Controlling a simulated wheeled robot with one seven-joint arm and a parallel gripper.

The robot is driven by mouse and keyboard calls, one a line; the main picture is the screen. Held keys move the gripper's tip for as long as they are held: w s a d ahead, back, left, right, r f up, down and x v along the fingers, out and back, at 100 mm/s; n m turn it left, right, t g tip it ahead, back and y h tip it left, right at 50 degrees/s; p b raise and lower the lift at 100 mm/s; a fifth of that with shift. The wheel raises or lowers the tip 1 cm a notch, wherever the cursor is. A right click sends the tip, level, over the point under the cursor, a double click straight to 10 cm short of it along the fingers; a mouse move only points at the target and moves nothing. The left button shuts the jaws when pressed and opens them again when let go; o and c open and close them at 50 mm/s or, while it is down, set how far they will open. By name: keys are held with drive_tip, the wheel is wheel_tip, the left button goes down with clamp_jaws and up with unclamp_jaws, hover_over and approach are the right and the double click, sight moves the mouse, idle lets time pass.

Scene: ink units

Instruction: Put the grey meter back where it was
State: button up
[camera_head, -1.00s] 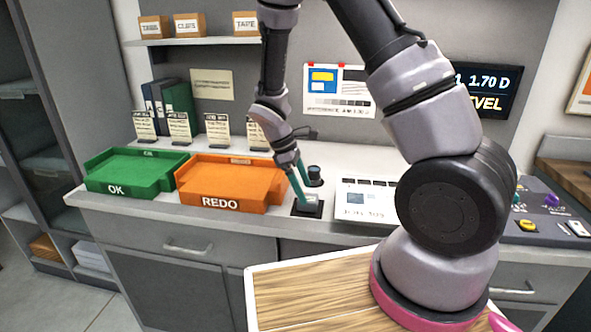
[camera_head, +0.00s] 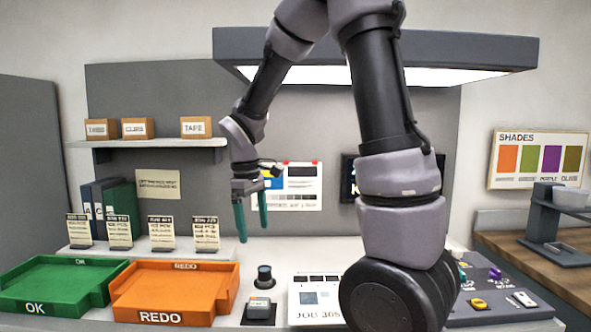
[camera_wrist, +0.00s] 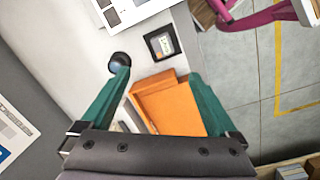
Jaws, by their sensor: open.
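The grey meter (camera_head: 260,311) lies on a small black pad (camera_head: 249,320) on the counter, just right of the orange REDO tray. It also shows in the wrist view (camera_wrist: 162,44), flat within the dark pad's outline. My gripper (camera_head: 252,231) is open, with its two teal fingers pointing down and nothing between them. It hangs well above the counter, apart from the meter. In the wrist view the open fingers (camera_wrist: 158,78) frame the orange tray's edge, and the meter lies beyond their tips.
A dark round knob-like piece (camera_head: 264,276) stands behind the meter. The orange REDO tray (camera_head: 172,310) and green OK tray (camera_head: 60,292) are on the left. A JOB 305 sheet (camera_head: 314,300) lies right of the meter. A shelf (camera_head: 150,143) with boxes hangs above.

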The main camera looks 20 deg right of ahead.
drive_tip(key=s+d+r+m+t+y, duration=0.1)
drive_tip(key=s+d+r+m+t, duration=0.2)
drive_tip(key=s+r+m, duration=0.3)
drive_tip(key=s+d+r+m+t+y, duration=0.2)
drive_tip(key=s+r+m, duration=0.4)
drive_tip(key=r, duration=0.4)
drive_tip(key=shift+s+d+r+t, duration=0.25)
drive_tip(key=shift+s+d+t, duration=0.35)
drive_tip(key=shift+t, duration=0.6)
drive_tip(key=shift+w+d, duration=0.1)
drive_tip(key=shift+d, duration=0.05)
